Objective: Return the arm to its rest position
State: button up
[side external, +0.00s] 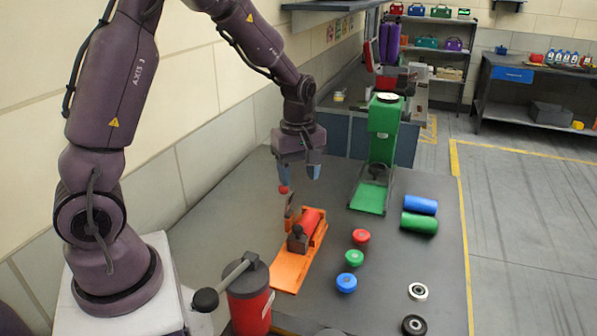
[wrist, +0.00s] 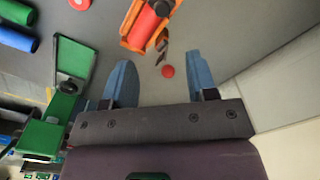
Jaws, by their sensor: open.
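My gripper (side external: 300,172) is open and empty, with its blue fingers pointing down above the grey table (side external: 225,225). It hangs just behind an orange fixture (side external: 291,271) that holds a red cylinder (side external: 307,221). A small red ball-shaped knob (side external: 283,190) shows just below the fingers. In the wrist view my gripper (wrist: 160,80) has its fingers wide apart, and the red knob (wrist: 168,71) shows between them. I cannot tell the height between the fingers and the knob.
A green press (side external: 384,130) stands right of my gripper. Blue (side external: 420,205) and green (side external: 419,224) cylinders lie right of it. Red, green and blue caps (side external: 354,258) sit mid-table. A red canister (side external: 249,300) with a lever stands in front. The wall is close on the left.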

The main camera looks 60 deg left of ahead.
jog(key=s+d+r+m+t, duration=0.5)
jog(key=s+d+r+m, duration=0.7)
jog(key=s+r+m, duration=0.3)
jog(key=m, duration=0.3)
jog(key=shift+r+t, duration=0.3)
jog(key=shift+r, duration=0.05)
dwell(0.9)
